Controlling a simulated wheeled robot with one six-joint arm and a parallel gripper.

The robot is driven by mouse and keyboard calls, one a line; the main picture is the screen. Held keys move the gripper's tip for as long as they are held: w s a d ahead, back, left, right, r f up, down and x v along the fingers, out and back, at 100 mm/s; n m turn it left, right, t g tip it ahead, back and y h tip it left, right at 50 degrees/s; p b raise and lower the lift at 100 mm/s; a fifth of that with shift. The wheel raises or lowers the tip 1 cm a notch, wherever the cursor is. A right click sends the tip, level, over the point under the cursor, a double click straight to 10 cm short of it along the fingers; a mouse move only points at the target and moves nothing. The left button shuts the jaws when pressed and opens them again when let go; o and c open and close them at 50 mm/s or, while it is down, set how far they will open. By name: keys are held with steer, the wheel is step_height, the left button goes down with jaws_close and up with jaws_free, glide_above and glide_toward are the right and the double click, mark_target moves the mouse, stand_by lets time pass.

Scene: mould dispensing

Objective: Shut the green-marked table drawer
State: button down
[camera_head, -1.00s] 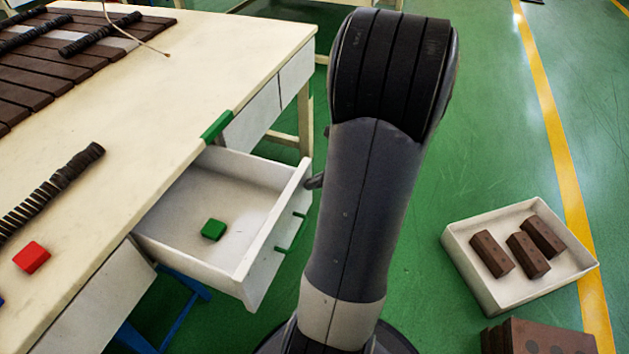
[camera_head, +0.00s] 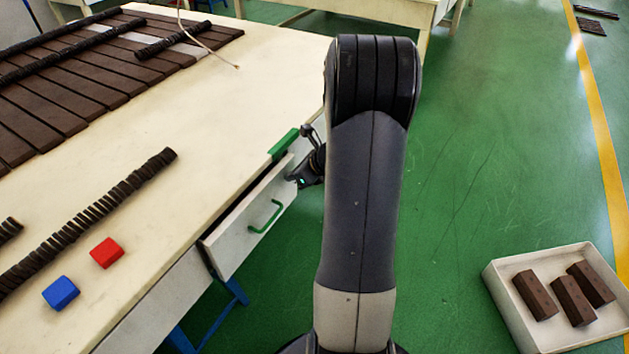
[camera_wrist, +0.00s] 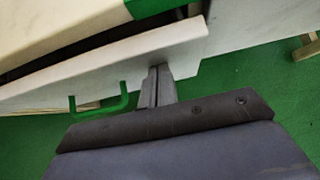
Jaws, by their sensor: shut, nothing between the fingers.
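The drawer (camera_head: 236,231) has a white front with a green handle (camera_head: 264,217), below a green marker (camera_head: 284,143) on the table edge. It stands slightly out, with a dark narrow gap behind its front. In the wrist view the drawer front (camera_wrist: 110,66), the handle (camera_wrist: 99,108) and the green marker (camera_wrist: 150,6) show. My gripper (camera_head: 298,180) is shut and empty at the right end of the drawer front. In the wrist view its fingertips (camera_wrist: 155,72) meet the front's outer face, right of the handle. The drawer's inside is hidden.
The table (camera_head: 225,115) bears a red block (camera_head: 107,253), a blue block (camera_head: 61,293), dark ribbed rods and brown slabs (camera_head: 75,92). A white tray (camera_head: 508,318) with brown bricks stands at right. Green floor between is clear.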

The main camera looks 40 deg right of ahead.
mark_target(284, 169)
steer(key=w, duration=0.1)
steer(key=w+a, duration=0.1)
steer(key=shift+w+a, duration=0.1)
steer(key=shift+w, duration=0.2)
steer(key=shift+w+r, duration=0.1)
steer(key=shift+w, duration=0.15)
